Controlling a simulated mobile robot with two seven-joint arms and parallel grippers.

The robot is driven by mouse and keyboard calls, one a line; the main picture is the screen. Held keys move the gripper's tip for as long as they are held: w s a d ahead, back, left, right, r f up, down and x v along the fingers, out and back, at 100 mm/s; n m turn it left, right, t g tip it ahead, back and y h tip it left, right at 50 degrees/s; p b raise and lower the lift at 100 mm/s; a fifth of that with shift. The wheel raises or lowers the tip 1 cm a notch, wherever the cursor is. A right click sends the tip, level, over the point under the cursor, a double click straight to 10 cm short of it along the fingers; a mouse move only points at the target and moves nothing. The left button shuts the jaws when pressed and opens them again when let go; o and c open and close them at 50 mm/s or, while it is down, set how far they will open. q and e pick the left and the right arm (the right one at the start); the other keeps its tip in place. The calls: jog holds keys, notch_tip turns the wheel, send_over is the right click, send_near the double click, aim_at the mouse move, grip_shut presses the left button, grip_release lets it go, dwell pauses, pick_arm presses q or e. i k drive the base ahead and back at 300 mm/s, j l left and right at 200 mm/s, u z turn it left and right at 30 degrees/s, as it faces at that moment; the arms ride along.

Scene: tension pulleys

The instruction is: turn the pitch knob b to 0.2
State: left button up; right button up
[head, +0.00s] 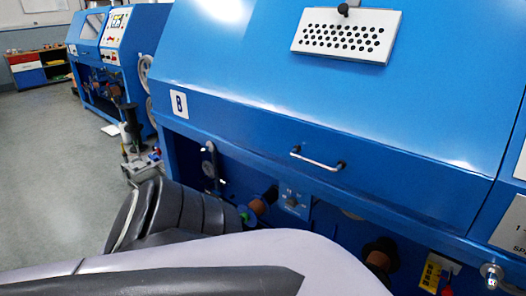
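The blue machine (330,110) with the letter B on a white plate (179,104) fills the middle and right of the head view. I cannot make out the pitch knob b for certain. A small blue-grey panel (293,201) with tiny markings sits in the shaded recess below the cover's handle (317,160). Its setting is too small to read. One of my arms, with a black ribbed joint and a pale link, crosses the bottom of the view and hides the lower part of the recess. I cannot make out either gripper.
Brown spools (263,201) and a dark lever (209,160) are in the recess. A grey and black device (144,163) stands left of the machine, partly behind my arm. Another blue machine (120,45) is farther back. Grey floor (50,150) at left is clear.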

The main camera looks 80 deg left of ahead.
aim_at(291, 202)
jog(key=u, duration=2.1)
jog(key=i+l+z, duration=0.1)
jog(key=i, duration=0.3)
jog(key=i+l+z, duration=0.15)
jog(key=i, duration=0.25)
